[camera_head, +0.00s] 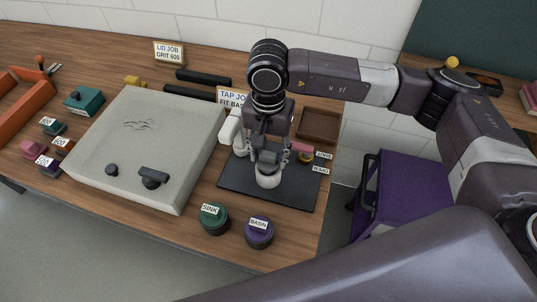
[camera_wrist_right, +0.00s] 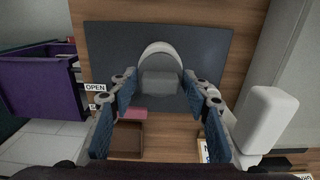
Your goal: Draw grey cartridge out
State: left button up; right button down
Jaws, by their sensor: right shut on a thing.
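A grey cartridge (camera_wrist_right: 160,84) sits between the fingers of my right gripper (camera_wrist_right: 160,88) in the right wrist view. It overlaps the round white tap body (camera_wrist_right: 160,52), which stands on the dark mat (camera_wrist_right: 207,50). I cannot tell how deep in the body the cartridge is. In the head view my right gripper (camera_head: 267,163) points down, shut on the cartridge, directly over the white body (camera_head: 268,181). The fingers mostly hide the cartridge there. My left gripper is not in view.
A white tap (camera_head: 230,130) stands left of the gripper. A brown tray (camera_head: 318,124), a pink block (camera_head: 302,147) and small labels (camera_head: 322,156) lie to the right. A large grey lid (camera_head: 140,140) fills the left. SINK (camera_head: 214,218) and BASIN (camera_head: 259,233) caps stand in front.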

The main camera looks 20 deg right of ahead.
jog(key=shift+r+p, duration=0.7)
jog(key=shift+r, duration=2.1)
